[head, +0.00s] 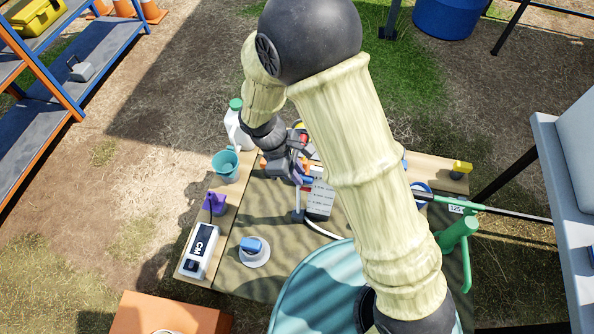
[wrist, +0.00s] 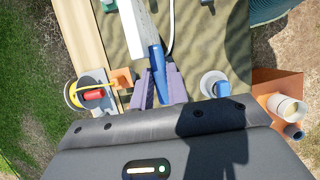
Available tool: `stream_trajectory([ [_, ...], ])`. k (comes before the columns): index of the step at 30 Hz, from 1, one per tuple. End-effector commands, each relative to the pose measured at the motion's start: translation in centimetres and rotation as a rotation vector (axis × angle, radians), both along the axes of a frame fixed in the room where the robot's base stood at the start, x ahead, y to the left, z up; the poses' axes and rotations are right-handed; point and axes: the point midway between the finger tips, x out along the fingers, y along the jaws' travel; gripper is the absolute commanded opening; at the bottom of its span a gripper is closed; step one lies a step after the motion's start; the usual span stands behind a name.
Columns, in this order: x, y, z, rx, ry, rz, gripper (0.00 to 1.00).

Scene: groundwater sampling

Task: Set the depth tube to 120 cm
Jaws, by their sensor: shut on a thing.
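A long thin tube (head: 505,213) runs across the right of the head view, and I take it for the depth tube. A white tag (head: 456,209) beside it, on a green fitting (head: 458,232), seems to read 125. My gripper (head: 303,180) is over the table, well left of that tag, partly hidden by my arm. In the wrist view its purple fingers (wrist: 159,86) are shut on a blue handle (wrist: 157,62). A pale, long plate (wrist: 138,25) extends beyond the handle. A white marked card (head: 320,199) shows beside my gripper in the head view.
A white CM meter (head: 199,250), a purple block (head: 214,203), a teal cup (head: 225,165) and a white jug (head: 236,130) stand on the left. A blue-topped round piece (head: 252,247) sits near a large teal drum (head: 315,290). A yellow block (head: 461,169) sits at right.

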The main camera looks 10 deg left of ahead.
Motion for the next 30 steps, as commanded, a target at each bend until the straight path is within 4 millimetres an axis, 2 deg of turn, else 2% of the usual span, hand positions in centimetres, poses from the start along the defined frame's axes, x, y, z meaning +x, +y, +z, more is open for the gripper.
stream_trajectory([
  [1, 0.0, 0.1, 1.3, 0.003, -0.002, 0.001, 0.00],
  [15, 0.1, 0.1, 6.6, 0.003, -0.003, 0.002, 0.00],
  [28, 0.2, 0.2, 7.1, 0.004, -0.006, 0.001, 0.00],
  [29, 0.2, 0.2, 7.1, 0.005, -0.006, 0.001, 0.20],
  [30, 0.2, 0.2, 7.1, 0.005, -0.006, 0.001, 0.28],
])
